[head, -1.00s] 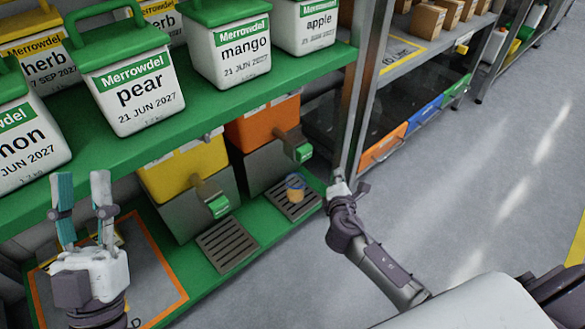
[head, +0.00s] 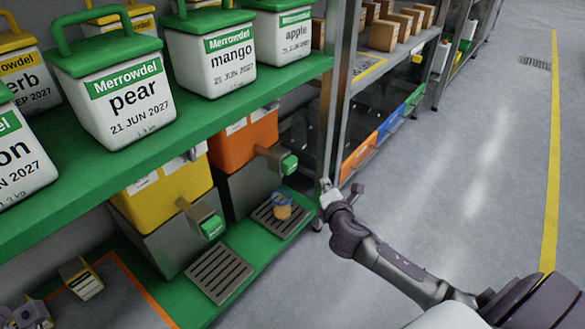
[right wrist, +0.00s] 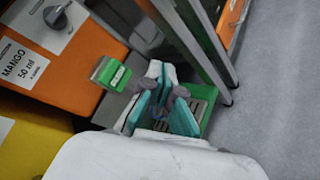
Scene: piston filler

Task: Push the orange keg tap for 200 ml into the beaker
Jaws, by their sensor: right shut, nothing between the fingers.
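The orange keg (head: 246,140) stands on the lower green shelf, with its green-ended tap (head: 289,164) sticking out at the front. In the right wrist view the keg (right wrist: 70,70) bears a label reading "MANGO 50 ml", and the tap (right wrist: 110,73) shows left of my fingers. The beaker (head: 283,210), blue-rimmed with orange-yellow contents, stands on the drip tray below the tap. My right gripper (head: 329,192) is shut and empty, right of the tap and beaker and apart from both, near the shelf post. Only a grey part of my left gripper (head: 28,313) shows at the lower left; its fingertips are unclear.
A yellow keg (head: 165,195) with its own tap and drip tray (head: 218,272) stands left of the orange one. The green shelf (head: 180,108) above holds several labelled tubs. A metal post (head: 332,110) rises close to my right gripper. The floor at right is clear.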

